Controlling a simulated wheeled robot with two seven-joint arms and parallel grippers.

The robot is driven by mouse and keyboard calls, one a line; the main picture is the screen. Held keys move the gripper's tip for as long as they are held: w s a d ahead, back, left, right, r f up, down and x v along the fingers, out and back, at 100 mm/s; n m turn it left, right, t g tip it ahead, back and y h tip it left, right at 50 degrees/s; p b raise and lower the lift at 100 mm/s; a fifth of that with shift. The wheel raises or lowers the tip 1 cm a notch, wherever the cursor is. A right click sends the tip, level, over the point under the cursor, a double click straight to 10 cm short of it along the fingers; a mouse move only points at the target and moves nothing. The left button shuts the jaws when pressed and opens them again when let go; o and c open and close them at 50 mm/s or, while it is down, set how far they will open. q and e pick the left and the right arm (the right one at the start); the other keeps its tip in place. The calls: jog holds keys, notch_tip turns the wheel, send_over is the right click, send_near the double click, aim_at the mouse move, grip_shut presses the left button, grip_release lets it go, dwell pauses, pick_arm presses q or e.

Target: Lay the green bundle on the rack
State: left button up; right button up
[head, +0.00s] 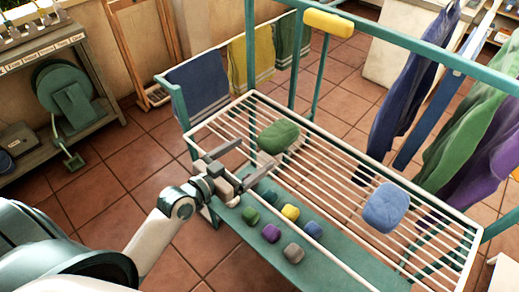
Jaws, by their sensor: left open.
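The green bundle (278,137) lies on the white slats of the rack (335,172), toward its far left part. My left gripper (256,156) is open, its two fingers spread and pointing toward the bundle from the near left side. The fingers hold nothing, and the bundle sits just beyond the fingertips. Whether a fingertip touches the bundle I cannot tell. My right gripper is not in view.
A blue bundle (385,207) lies on the rack's right part. A yellow bundle (328,23) sits on the teal top rail. Several small coloured bundles, one of them purple (271,233), lie on the lower teal shelf (325,273). Cloths hang behind and at right. The middle slats are bare.

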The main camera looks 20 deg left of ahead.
pick_arm(q)
jog(key=shift+v, duration=0.9)
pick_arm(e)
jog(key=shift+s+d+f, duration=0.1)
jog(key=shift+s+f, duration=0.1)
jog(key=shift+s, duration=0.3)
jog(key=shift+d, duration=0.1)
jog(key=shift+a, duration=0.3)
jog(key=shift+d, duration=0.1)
